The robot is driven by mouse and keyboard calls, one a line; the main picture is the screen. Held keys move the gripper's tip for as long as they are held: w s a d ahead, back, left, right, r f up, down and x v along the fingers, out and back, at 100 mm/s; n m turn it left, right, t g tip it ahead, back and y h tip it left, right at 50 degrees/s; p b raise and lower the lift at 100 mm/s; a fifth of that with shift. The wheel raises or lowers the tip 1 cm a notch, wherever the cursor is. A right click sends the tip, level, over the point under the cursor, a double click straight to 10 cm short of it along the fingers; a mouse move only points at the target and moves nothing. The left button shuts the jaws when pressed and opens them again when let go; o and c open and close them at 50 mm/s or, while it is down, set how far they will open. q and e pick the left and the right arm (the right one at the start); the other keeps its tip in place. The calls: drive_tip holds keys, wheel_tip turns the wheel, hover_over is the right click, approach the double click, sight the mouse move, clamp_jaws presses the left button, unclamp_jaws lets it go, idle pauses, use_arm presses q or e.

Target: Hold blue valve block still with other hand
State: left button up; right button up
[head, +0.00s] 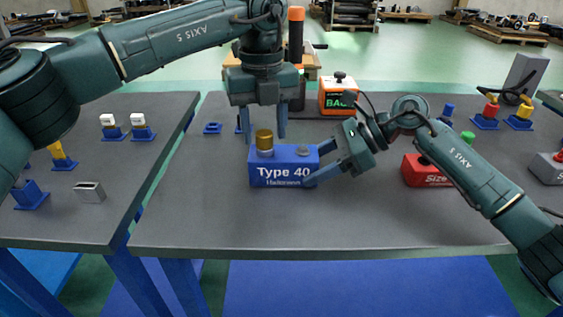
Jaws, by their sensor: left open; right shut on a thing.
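The blue valve block (262,176), lettered "Type 40", stands upright on the dark grey table. My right gripper (315,166) comes in from the right and is shut on the right end of the block. My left gripper (264,133) points down above the block's left half. Its fingers are open, one each side of the brass cylinder as seen here; whether they touch it I cannot tell.
An orange box with a green display (338,98) stands behind. A red block (424,172) is to the right, partly behind my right arm. Small parts on blue bases (487,118) stand at the back right. A left table (108,190) holds several small parts. The front table area is clear.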

use_arm(q)
drive_tip(key=m, duration=0.4)
drive_tip(key=shift+m, duration=0.4)
drive_tip(key=m, duration=0.4)
drive_tip(key=shift+m, duration=0.3)
drive_tip(key=c, duration=1)
clamp_jaws()
drive_tip(key=shift+r, duration=0.15)
drive_tip(key=n, duration=0.5)
drive_tip(key=shift+r, duration=0.1)
